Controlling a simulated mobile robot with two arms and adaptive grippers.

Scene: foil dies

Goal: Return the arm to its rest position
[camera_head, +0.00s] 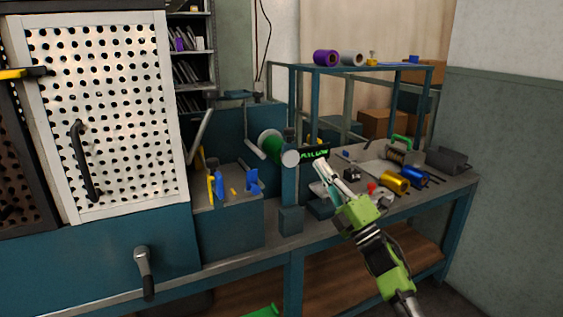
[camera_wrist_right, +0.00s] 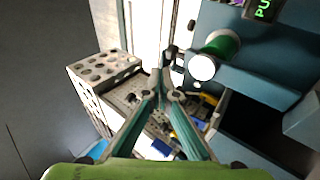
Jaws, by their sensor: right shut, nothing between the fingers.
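My right arm, with green and black links, comes in from the lower right in the head view. Its right gripper (camera_head: 324,172) is over the workbench (camera_head: 275,250), in front of the small green-lettered display (camera_head: 314,153). In the right wrist view the two teal fingers of the right gripper (camera_wrist_right: 167,92) come together at their tips, with nothing between them. The gripper is shut and empty. My left gripper is in neither view.
A green roll (camera_head: 270,146) with a pale end stands left of the gripper. Yellow spools (camera_head: 394,181) and small parts lie to its right on the bench. A white perforated panel (camera_head: 105,110) with a black handle fills the left. A blue frame (camera_head: 375,69) rises behind.

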